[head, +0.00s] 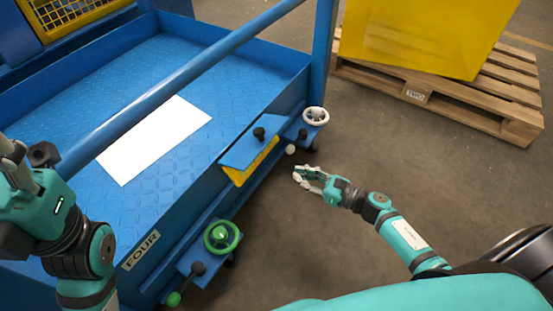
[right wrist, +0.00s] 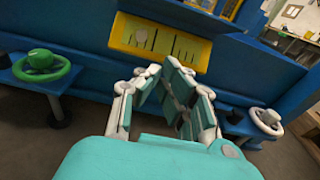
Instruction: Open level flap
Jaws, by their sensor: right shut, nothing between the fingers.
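A blue flap (head: 240,150) with a black knob (head: 259,133) sits at the edge of the blue platform. A yellow panel (head: 252,164) shows below it. In the right wrist view the yellow panel (right wrist: 160,42) shows dark slots and a round pale spot, with the blue flap (right wrist: 185,14) above it. My right gripper (head: 299,175) is shut and empty, in front of the panel and apart from it; its fingers (right wrist: 166,75) point towards the panel. My left gripper (head: 14,160) is at the left edge, partly cut off, and its fingers are unclear.
A green handwheel (head: 222,237) and a white handwheel (head: 315,116) flank the flap. A blue rail (head: 180,83) crosses above the platform (head: 220,60), where a white sheet (head: 153,140) lies. A wooden pallet (head: 450,100) bears a yellow box (head: 425,35). Floor around my right gripper is clear.

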